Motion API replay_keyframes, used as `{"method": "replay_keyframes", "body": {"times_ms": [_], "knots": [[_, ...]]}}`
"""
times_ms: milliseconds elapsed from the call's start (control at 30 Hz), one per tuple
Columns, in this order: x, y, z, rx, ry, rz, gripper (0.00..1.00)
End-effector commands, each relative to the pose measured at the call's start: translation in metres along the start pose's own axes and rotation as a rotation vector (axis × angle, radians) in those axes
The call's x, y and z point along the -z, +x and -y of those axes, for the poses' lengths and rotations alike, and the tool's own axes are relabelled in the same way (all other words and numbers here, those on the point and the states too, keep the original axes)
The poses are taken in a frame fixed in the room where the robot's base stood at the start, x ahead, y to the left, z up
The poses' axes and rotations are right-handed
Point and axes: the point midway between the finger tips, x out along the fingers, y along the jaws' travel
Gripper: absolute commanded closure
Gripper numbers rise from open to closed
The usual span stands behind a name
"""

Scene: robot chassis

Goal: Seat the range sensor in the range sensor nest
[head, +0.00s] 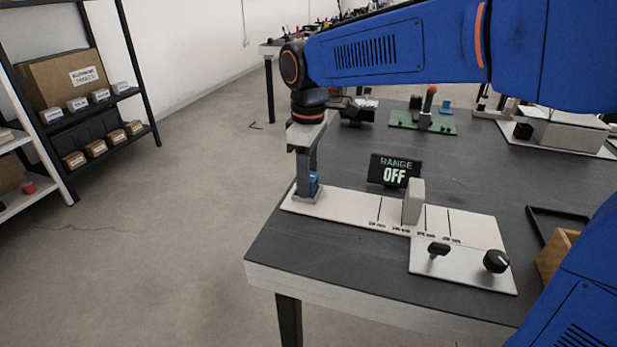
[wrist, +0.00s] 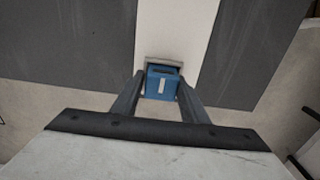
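The range sensor is a small blue block (head: 314,183) at the left end of a long white plate, low over or on it. In the wrist view the blue range sensor (wrist: 162,82) sits between the two fingers, with a pale mark on its face. My gripper (head: 306,178) points down there and appears shut on it. A grey bracket-like piece, seemingly the range sensor nest (wrist: 164,61), shows just behind the sensor. Whether the sensor is fully down in it is hidden. A black display (head: 394,170) reads RANGE OFF.
The white plate (head: 350,209) carries line marks and an upright grey block (head: 413,201). A small panel with a black lever (head: 437,249) and a black knob (head: 496,261) is at its right. A green board (head: 422,122) lies farther back. The dark table's left edge is near my gripper.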

Motion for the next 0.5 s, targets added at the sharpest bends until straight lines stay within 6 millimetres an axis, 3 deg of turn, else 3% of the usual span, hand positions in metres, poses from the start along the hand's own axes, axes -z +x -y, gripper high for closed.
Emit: {"method": "replay_keyframes", "body": {"times_ms": [33, 267, 500], "knots": [[-0.002, 0.013, 0.004, 0.02, 0.0, 0.019, 0.46], [-0.001, 0.01, 0.005, 0.021, 0.0, 0.018, 0.46], [0.0, -0.023, 0.004, 0.017, -0.001, 0.015, 0.46]]}}
